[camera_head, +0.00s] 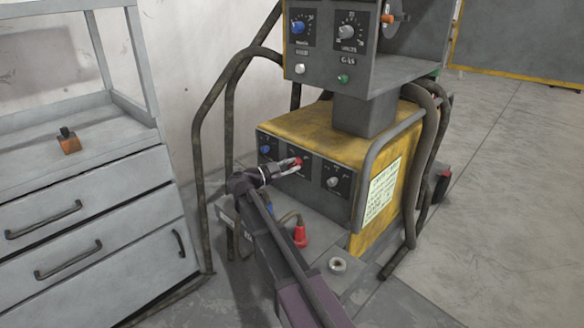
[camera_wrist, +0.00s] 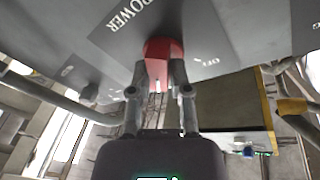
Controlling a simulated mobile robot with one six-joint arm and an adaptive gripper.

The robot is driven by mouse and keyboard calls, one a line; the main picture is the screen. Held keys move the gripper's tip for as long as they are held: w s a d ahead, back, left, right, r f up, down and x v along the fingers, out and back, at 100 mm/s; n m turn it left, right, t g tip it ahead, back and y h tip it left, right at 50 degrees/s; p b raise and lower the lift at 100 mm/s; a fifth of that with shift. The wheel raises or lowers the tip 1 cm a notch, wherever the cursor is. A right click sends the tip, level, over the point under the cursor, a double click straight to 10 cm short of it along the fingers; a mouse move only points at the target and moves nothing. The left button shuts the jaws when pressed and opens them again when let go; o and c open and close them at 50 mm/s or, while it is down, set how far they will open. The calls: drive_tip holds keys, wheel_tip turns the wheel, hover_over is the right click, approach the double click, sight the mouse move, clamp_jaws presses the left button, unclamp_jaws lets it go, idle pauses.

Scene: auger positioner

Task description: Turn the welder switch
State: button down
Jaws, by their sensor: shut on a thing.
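The yellow and dark grey welder (camera_head: 322,130) stands in the middle of the head view, with knobs on its lower front panel. The red switch (camera_head: 298,162) sits on that panel between a blue knob and a grey knob. In the wrist view the red switch (camera_wrist: 163,58) is on a dark plate marked POWER and OFF. My gripper (camera_head: 287,168) reaches the panel from the front, and its fingers (camera_wrist: 160,80) are shut on the red switch, one on each side. The fingertips hide part of the switch.
A blue knob (camera_head: 265,149) and a grey knob (camera_head: 333,182) flank the switch. A grey handrail (camera_head: 377,160) and cables (camera_head: 200,150) surround the welder. A red connector (camera_head: 300,236) is below. A drawer cabinet (camera_head: 90,215) stands at left; open floor (camera_head: 510,190) lies at right.

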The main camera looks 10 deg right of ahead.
drive_tip(key=n+b, duration=0.1)
drive_tip(key=n, duration=0.1)
drive_tip(key=n+t+h+b, duration=0.1)
drive_tip(key=n, duration=0.2)
drive_tip(key=shift+f+t, duration=0.15)
drive_tip(key=shift+t, duration=0.15)
drive_tip(key=shift+n+t+b, duration=0.6)
drive_tip(key=shift+n, duration=1.8)
drive_tip(key=shift+w, duration=0.1)
drive_tip(key=c, duration=0.6)
unclamp_jaws()
drive_tip(key=shift+m, duration=0.4)
